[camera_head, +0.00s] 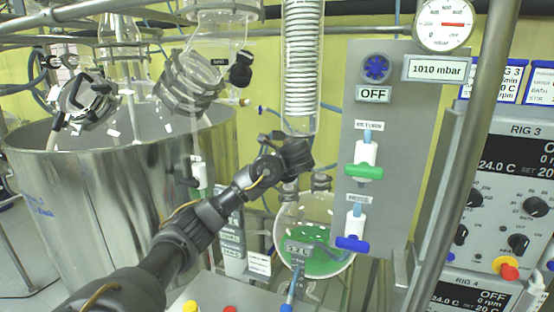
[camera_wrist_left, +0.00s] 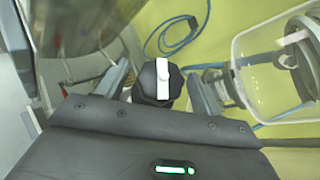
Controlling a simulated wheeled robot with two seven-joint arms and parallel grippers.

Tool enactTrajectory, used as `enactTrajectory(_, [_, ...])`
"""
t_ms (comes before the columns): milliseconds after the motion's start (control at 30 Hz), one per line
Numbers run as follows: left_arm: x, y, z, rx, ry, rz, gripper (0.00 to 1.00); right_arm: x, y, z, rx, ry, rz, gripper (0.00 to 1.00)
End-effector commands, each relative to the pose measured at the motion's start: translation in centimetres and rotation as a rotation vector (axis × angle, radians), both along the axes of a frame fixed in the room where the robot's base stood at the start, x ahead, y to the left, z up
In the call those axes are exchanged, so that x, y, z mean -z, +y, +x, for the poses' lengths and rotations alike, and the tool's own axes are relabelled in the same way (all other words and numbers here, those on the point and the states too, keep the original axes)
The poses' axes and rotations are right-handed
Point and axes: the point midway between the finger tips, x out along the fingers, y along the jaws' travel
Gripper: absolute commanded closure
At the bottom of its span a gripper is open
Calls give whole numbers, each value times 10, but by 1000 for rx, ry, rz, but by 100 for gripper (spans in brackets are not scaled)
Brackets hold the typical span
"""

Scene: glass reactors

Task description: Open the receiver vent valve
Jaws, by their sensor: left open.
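My left gripper (camera_head: 292,158) reaches up from the lower left in the head view, beside the lower end of the glass condenser and above the receiver. In the left wrist view my left gripper (camera_wrist_left: 163,88) is open. A black knob with a white stripe (camera_wrist_left: 163,76) lies between its two fingers; I cannot tell whether they touch it. The knob is hidden behind the gripper in the head view. I cannot confirm from its label that it is the receiver vent valve. The round glass receiver (camera_head: 322,262) holds green liquid. My right gripper is not in view.
A grey panel (camera_head: 395,130) right of the gripper carries a green-handled valve (camera_head: 364,168), a blue-handled valve (camera_head: 353,242) and a pressure gauge (camera_head: 444,23). The glass condenser (camera_head: 302,70) hangs close above the gripper. A large steel vessel (camera_head: 120,210) stands left.

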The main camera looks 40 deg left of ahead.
Motion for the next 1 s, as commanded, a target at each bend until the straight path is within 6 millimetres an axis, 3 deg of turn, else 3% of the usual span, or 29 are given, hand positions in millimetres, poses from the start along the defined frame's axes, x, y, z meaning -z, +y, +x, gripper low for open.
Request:
enactTrajectory(333, [-16, -41, -29, 5, -5, -2, 33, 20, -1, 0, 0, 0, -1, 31])
enactTrajectory(400, [-33, -47, -35, 1, -1, 4, 33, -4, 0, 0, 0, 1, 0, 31])
enactTrajectory(700, [-44, -67, -49, -2, 0, 5, 33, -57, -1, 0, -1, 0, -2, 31])
enactTrajectory(1000, [-43, -77, -57, -1, 0, 2, 33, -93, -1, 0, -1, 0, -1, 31])
